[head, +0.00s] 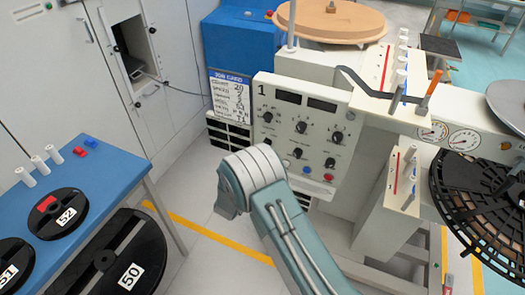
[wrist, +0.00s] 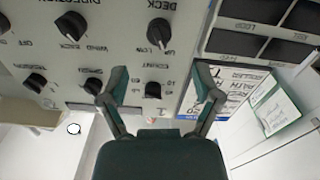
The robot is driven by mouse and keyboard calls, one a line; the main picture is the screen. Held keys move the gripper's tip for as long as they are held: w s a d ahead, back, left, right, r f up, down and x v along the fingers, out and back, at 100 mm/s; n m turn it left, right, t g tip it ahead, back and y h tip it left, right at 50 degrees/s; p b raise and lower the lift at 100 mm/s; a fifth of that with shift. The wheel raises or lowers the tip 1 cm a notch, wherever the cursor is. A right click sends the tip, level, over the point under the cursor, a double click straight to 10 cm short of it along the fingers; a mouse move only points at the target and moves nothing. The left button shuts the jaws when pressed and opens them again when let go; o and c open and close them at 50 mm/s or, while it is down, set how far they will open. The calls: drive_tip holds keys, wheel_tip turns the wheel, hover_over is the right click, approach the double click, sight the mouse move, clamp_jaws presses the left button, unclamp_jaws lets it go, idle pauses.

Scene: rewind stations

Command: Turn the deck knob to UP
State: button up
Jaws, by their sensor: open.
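The deck knob (wrist: 158,32) is a black round knob on the pale control panel (head: 312,98), with DECK and LOW printed by it upside down in the wrist view. My gripper (wrist: 161,80) is open and empty. Its two green fingers spread either side of the count knob (wrist: 153,90) in the picture, with the deck knob above that gap. In the head view my arm hides the fingers.
Direction (wrist: 70,25) and speed (wrist: 93,86) knobs sit beside the deck knob. The head view shows red and blue buttons (head: 330,177) low on the panel, a blue table with reels (head: 110,165) at left, and a large black reel (head: 485,200) at right.

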drive_tip(key=x, duration=0.8)
drive_tip(key=shift+w+d, duration=0.15)
drive_tip(key=shift+w, duration=0.2)
clamp_jaws()
